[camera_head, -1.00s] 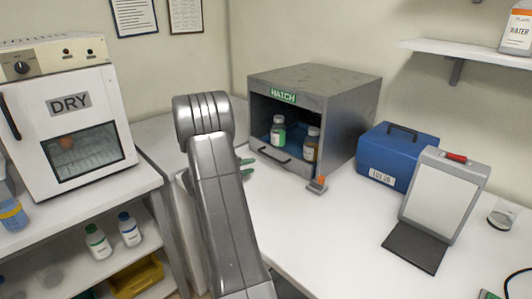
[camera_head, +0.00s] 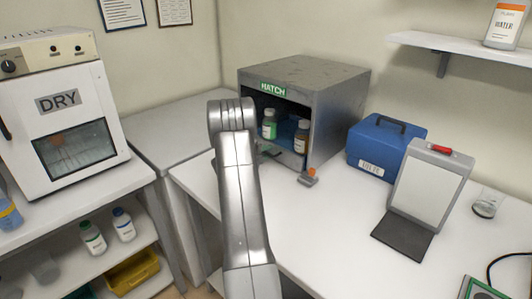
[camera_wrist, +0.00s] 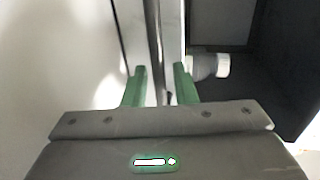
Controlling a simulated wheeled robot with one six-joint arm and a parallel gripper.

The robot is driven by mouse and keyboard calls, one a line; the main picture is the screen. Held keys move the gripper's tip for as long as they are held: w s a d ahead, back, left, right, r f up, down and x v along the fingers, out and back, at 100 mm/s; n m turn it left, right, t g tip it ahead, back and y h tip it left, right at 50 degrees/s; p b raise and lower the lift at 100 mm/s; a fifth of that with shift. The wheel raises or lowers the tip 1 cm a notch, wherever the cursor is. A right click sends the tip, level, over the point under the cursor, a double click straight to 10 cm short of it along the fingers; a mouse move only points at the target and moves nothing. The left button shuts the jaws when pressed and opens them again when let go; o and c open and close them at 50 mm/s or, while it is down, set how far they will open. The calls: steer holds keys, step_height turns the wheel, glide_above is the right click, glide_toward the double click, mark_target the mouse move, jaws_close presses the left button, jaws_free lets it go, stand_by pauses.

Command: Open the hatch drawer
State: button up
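The hatch (camera_head: 341,113) is a grey metal box with a green HATCH label, open at the front, on the white bench. Its low drawer front (camera_head: 289,158) shows partly beside my arm, with a piece of dark handle (camera_head: 271,153). In the head view my arm hides the left part of the drawer and my gripper. In the wrist view my gripper (camera_wrist: 160,82) has its two green fingers apart. A narrow grey upright strip (camera_wrist: 155,35), perhaps the drawer's front edge, runs between them. I cannot tell whether either finger touches it. A thin dark bar (camera_wrist: 121,35) lies left of the fingers.
A green-labelled bottle (camera_head: 269,124) and an amber bottle (camera_head: 302,137) stand inside the hatch. A small orange-topped object (camera_head: 309,177) sits by its front right corner. A blue case (camera_head: 384,149) and a grey panel stand (camera_head: 431,184) are further right.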

jaws_close()
steer(key=f+v, duration=0.1)
steer(key=v, duration=0.6)
steer(key=f+p+v, duration=0.1)
steer(key=f+v, duration=0.1)
steer(key=v, duration=0.6)
steer(key=f+v, duration=0.2)
steer(key=v, duration=0.6)
steer(key=shift+s+a+p, duration=0.4)
steer(key=shift+s+a, duration=0.05)
steer(key=shift+s, duration=0.05)
jaws_free()
